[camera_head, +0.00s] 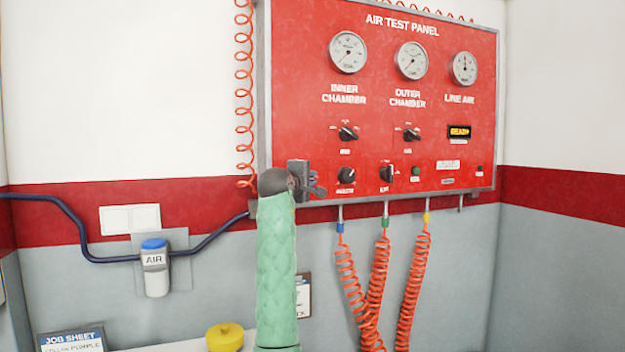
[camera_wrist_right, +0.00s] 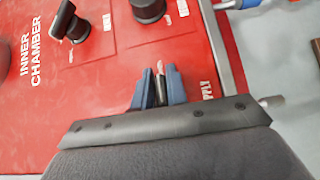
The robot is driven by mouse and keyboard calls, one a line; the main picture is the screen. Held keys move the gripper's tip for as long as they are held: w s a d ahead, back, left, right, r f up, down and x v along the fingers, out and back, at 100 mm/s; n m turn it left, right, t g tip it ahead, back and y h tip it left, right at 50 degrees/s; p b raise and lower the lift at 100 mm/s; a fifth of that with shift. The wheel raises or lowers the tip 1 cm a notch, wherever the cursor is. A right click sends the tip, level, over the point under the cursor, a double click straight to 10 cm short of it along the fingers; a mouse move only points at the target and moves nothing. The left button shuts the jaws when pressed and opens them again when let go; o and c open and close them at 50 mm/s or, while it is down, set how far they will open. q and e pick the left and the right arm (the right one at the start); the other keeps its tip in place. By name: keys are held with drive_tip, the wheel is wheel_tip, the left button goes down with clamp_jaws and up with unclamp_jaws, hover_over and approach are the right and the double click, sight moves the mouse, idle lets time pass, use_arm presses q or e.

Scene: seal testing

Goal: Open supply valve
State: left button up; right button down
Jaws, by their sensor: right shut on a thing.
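The red air test panel (camera_head: 380,80) hangs on the wall. My right gripper (camera_head: 312,185) is at its lower left corner, and my green-sleeved arm rises to it from below. In the right wrist view the gripper (camera_wrist_right: 159,88) is shut on a small dark handle, the supply valve (camera_wrist_right: 160,92), beside a partly covered label ending in "PPLY". In the head view my gripper hides this valve. My left gripper is not in view.
Black knobs (camera_head: 347,134) and (camera_head: 387,174) and a green button (camera_head: 416,173) sit right of my gripper. Orange coiled hoses (camera_head: 352,285) hang below the panel. A blue-capped AIR unit (camera_head: 155,270), a job sheet (camera_head: 72,342) and a yellow object (camera_head: 225,337) are at lower left.

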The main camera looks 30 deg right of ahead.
drive_tip(key=shift+w+a+r, duration=0.15)
drive_tip(key=shift+a, duration=0.05)
drive_tip(key=c, duration=1.4)
unclamp_jaws()
drive_tip(key=shift+w+a+f, duration=0.2)
drive_tip(key=shift+w, duration=0.25)
drive_tip(key=shift+s+d, duration=0.25)
drive_tip(key=shift+s, duration=0.05)
drive_tip(key=shift+a, duration=0.15)
drive_tip(key=shift+s+a+f+b, duration=0.15)
drive_tip(key=shift+a+b, duration=0.15)
drive_tip(key=shift+b, duration=0.05)
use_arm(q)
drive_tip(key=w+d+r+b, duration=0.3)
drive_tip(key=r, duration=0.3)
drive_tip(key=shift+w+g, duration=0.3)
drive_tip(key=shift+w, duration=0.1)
use_arm(e)
drive_tip(key=v, duration=0.7)
drive_tip(key=shift+d, duration=0.1)
